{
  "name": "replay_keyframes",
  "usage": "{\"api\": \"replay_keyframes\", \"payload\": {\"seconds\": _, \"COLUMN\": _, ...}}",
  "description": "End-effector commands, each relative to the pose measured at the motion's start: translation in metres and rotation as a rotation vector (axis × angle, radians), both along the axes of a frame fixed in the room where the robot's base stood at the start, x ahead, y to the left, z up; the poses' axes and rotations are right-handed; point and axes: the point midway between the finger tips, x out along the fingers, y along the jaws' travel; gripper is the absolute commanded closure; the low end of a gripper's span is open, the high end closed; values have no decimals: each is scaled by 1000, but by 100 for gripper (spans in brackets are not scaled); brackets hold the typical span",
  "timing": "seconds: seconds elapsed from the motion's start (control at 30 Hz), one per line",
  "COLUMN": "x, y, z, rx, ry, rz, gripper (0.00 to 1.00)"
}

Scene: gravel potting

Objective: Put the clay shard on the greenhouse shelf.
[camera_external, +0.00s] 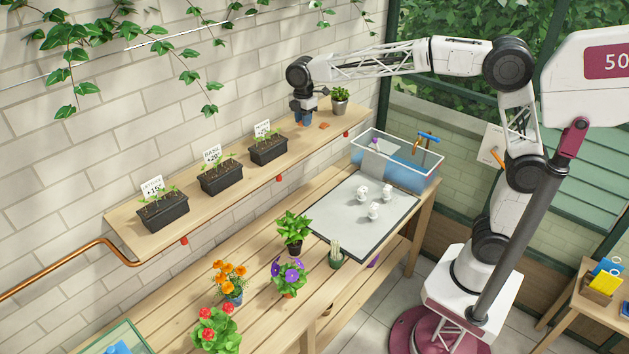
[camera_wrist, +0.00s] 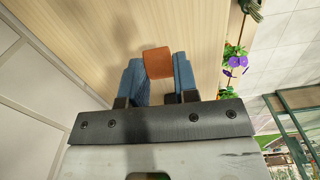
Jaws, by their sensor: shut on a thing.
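The clay shard (camera_wrist: 158,62) is a flat orange-brown piece. In the wrist view it sits between the two blue fingertips of my gripper (camera_wrist: 160,75), with its far end sticking out past them. My gripper is shut on it. In the external view my gripper (camera_external: 304,119) points down at the right part of the wooden greenhouse shelf (camera_external: 225,205). An orange piece (camera_external: 324,126) shows at the shelf surface just right of the fingers. I cannot tell from the views whether the shard in my fingers touches the shelf.
A small potted plant (camera_external: 340,102) stands right of my gripper on the shelf. Several black seedling trays, such as this one (camera_external: 268,151), stand to the left with signs. The tiled wall is close behind. A clear water tank (camera_external: 411,176) stands below right on the bench.

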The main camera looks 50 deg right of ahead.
Motion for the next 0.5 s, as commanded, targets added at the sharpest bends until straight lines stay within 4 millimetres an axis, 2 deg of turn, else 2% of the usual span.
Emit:
{"api": "replay_keyframes", "payload": {"seconds": 0.3, "x": 41, "y": 14, "z": -4, "rx": 0, "ry": 0, "rz": 0, "gripper": 94}}
{"api": "replay_keyframes", "payload": {"seconds": 0.5, "x": 56, "y": 19, "z": -5, "rx": 0, "ry": 0, "rz": 0, "gripper": 94}}
